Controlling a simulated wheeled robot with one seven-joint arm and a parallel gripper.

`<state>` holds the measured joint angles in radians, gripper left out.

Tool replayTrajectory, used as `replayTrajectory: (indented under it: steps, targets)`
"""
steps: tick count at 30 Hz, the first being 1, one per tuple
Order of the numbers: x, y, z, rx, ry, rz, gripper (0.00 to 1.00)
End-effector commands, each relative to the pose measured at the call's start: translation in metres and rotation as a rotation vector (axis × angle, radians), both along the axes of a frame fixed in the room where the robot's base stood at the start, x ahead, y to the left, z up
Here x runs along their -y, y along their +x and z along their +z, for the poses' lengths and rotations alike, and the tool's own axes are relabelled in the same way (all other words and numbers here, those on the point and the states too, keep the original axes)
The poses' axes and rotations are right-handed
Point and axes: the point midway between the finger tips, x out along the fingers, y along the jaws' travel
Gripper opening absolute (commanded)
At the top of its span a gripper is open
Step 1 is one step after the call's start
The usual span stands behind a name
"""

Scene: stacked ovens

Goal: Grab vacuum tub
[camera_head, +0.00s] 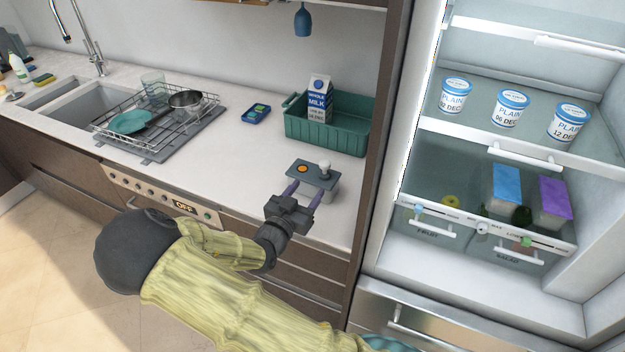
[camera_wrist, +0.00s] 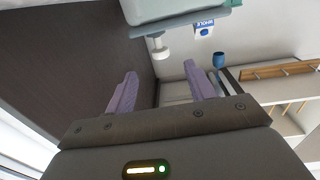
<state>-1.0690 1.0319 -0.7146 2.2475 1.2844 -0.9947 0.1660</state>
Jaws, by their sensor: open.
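The vacuum tub (camera_head: 325,183) is a small grey box with a darker lid, an orange round mark and a white pump knob. It stands on the counter near the front edge, before the green bin. In the wrist view the tub (camera_wrist: 180,8) shows at the top, cut off by the frame, with its white knob pointing down in the picture. My gripper (camera_head: 303,193) is at the near side of the tub with its two purple fingers apart. In the wrist view the gripper (camera_wrist: 161,84) is open, with nothing between its fingers. Whether the fingers touch the tub cannot be told.
A green bin (camera_head: 320,137) holds a milk carton (camera_head: 319,98) behind the tub. A blue item (camera_head: 256,114) lies left of the bin. A dish rack (camera_head: 160,118) stands by the sink. The open fridge (camera_head: 480,145), with several pots and boxes, is at right.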

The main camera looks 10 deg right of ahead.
Motion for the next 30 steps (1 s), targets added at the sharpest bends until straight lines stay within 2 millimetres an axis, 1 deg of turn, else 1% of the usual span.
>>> replayTrajectory:
  steps: [1,3,9,13,23,26,30]
  targets:
    - [0.007,0.007,0.002,0.0,-0.002,-0.004,0.54]
    - [0.015,0.017,0.002,0.0,-0.002,-0.004,0.54]
    - [0.035,0.041,0.002,0.0,-0.001,-0.002,0.54]
    - [0.039,0.047,0.0,-0.001,0.0,0.0,0.54]
    - [0.04,0.049,0.001,-0.001,-0.001,0.0,0.54]
    - [0.047,0.056,0.004,-0.002,-0.002,-0.002,0.54]
    - [0.06,0.072,0.007,-0.001,-0.003,-0.001,0.54]
